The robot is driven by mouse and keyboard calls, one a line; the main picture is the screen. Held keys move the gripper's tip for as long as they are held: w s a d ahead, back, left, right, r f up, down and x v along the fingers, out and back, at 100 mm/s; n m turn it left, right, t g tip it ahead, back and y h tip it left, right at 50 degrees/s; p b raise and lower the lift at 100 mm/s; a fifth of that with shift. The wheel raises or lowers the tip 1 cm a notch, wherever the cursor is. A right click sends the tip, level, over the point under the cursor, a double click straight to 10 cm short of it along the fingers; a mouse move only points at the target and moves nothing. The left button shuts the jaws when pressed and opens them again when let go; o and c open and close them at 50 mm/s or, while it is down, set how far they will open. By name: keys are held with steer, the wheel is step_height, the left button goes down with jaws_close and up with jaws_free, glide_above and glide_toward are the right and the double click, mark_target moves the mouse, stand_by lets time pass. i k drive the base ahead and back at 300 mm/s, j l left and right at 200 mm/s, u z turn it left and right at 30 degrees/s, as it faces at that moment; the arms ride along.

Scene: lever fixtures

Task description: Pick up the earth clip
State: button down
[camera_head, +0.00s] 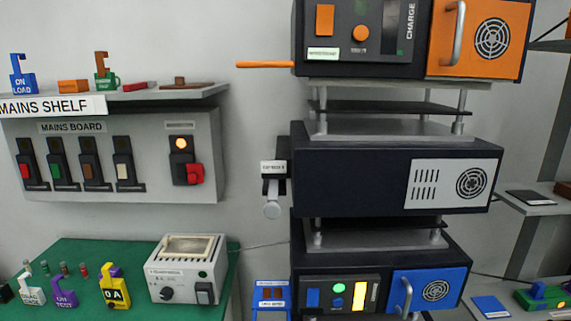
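I cannot pick out the earth clip for certain, as the small labels are too blurred to read. On the mains shelf (150,96) stand a blue hooked tag marked ON LOAD (22,84), an orange block (73,87), a green piece with a brown hook (106,80), a red bar (136,87) and a brown piece (180,83). On the green bench top (75,255) stand a white hooked tag (31,294), a purple tag marked ON TEST (65,298) and a yellow tag marked 0 A (115,294). My gripper is not in view.
The mains board (212,150) with several levers hangs below the shelf. A grey instrument box (188,270) stands on the bench. A rack of stacked dark units (350,170) fills the middle, with an orange lever (263,65) jutting left. Side shelves (535,205) stand at right.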

mark_target(105, 80)
steer(key=u, duration=1.25)
